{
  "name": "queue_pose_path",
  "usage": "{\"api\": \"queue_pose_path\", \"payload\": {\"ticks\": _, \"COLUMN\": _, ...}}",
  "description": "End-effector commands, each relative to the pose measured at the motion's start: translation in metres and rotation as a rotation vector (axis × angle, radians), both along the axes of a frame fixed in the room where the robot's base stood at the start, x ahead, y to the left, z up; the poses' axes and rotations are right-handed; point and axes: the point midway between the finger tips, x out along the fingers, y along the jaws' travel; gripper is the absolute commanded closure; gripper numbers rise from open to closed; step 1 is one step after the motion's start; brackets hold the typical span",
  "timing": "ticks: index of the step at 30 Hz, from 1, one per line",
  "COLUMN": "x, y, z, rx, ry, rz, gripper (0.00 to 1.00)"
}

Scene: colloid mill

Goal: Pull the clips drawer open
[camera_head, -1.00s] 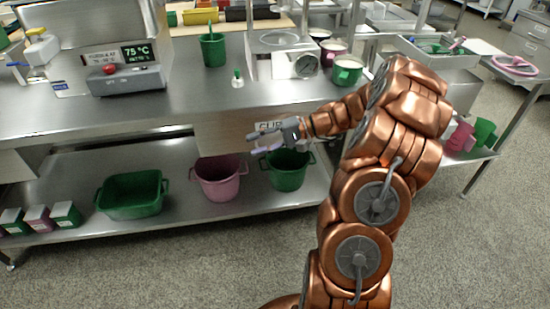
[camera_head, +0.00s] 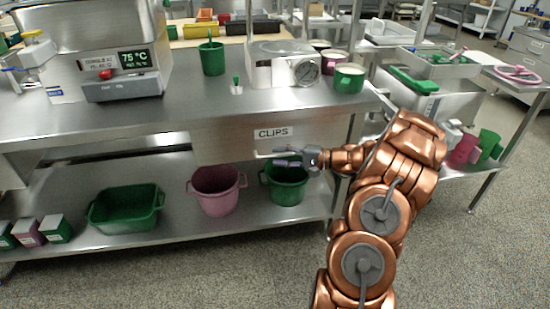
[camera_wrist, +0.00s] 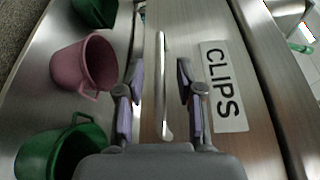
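The clips drawer (camera_head: 232,138) is a metal front under the steel counter, with a white label reading CLIPS (camera_head: 273,133). The label also shows in the wrist view (camera_wrist: 223,88). The drawer's bar handle (camera_wrist: 161,85) runs between my gripper's two fingers in the wrist view, with gaps on both sides. My gripper (camera_head: 281,157) is open just below the label, in front of the drawer. The drawer looks shut against the counter.
A pink bucket (camera_head: 217,190), a green bucket (camera_head: 286,182) and a green tub (camera_head: 126,208) stand on the lower shelf beneath the drawer. A counter leg (camera_head: 344,165) rises to the right, behind my arm. The floor in front is clear.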

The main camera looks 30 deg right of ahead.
Motion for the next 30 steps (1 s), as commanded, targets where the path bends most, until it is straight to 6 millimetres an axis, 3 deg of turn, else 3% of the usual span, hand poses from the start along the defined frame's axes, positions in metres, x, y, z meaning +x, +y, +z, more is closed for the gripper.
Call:
{"api": "queue_pose_path", "payload": {"ticks": 6, "x": 0.013, "y": 0.012, "z": -0.002, "rx": -0.002, "ry": -0.001, "rz": -0.002, "gripper": 0.64}}
{"api": "queue_pose_path", "payload": {"ticks": 16, "x": 0.015, "y": 0.014, "z": -0.002, "rx": -0.002, "ry": -0.001, "rz": -0.002, "gripper": 0.65}}
{"api": "queue_pose_path", "payload": {"ticks": 26, "x": 0.015, "y": 0.014, "z": -0.002, "rx": -0.002, "ry": -0.001, "rz": -0.002, "gripper": 0.99}}
{"api": "queue_pose_path", "payload": {"ticks": 30, "x": 0.015, "y": 0.014, "z": -0.002, "rx": -0.002, "ry": 0.0, "rz": -0.002, "gripper": 1.0}}
